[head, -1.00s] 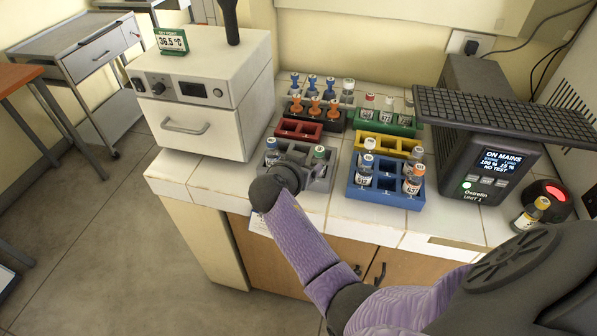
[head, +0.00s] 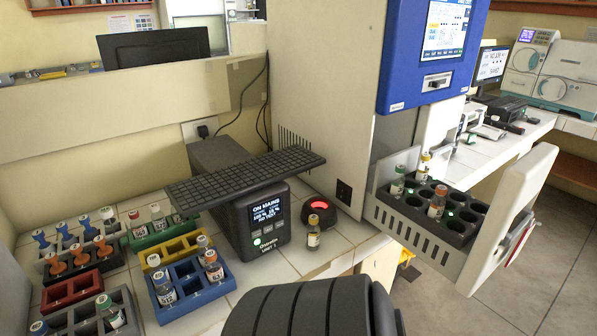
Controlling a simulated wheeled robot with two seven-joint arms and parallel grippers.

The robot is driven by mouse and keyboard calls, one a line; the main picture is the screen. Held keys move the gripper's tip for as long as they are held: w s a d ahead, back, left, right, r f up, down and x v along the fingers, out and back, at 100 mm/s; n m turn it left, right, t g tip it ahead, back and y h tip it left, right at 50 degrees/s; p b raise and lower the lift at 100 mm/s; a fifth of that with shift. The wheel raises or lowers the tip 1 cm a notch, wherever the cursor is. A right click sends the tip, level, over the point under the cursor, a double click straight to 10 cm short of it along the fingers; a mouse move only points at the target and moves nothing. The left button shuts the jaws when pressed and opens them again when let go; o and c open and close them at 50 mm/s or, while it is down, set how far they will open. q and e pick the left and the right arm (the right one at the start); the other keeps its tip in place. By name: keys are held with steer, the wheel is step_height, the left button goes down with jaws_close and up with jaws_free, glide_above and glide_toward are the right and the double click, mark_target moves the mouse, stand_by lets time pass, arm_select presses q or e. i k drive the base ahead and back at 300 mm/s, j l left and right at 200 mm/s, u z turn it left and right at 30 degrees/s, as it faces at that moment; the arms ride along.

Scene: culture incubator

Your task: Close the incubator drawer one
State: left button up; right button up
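In the head view, a drawer (head: 513,215) stands pulled out to the right of a tall cabinet (head: 335,90) with a blue front panel (head: 400,95) and a lit screen. The drawer has a white front and a perforated side. It holds a black rack (head: 411,203) with several round wells, some lit green, and several capped vials, including an orange-capped one (head: 437,202). No drawer number is readable. Neither gripper shows. A dark ridged part of my own arm fills the bottom middle, apart from the drawer in the picture.
A black power unit (head: 240,195) with a mesh tray (head: 245,183) on top stands on the tiled bench. Beside it are a red-lit round button (head: 319,208) and a loose vial (head: 313,233). Coloured vial racks, including a blue one (head: 188,272), crowd the left. Floor beyond the drawer is clear.

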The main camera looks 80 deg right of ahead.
mark_target(472, 236)
steer(key=z, duration=1.05)
steer(key=j+z, duration=0.1)
steer(key=z, duration=2.45)
steer(key=k+z, duration=0.1)
steer(key=z, duration=0.4)
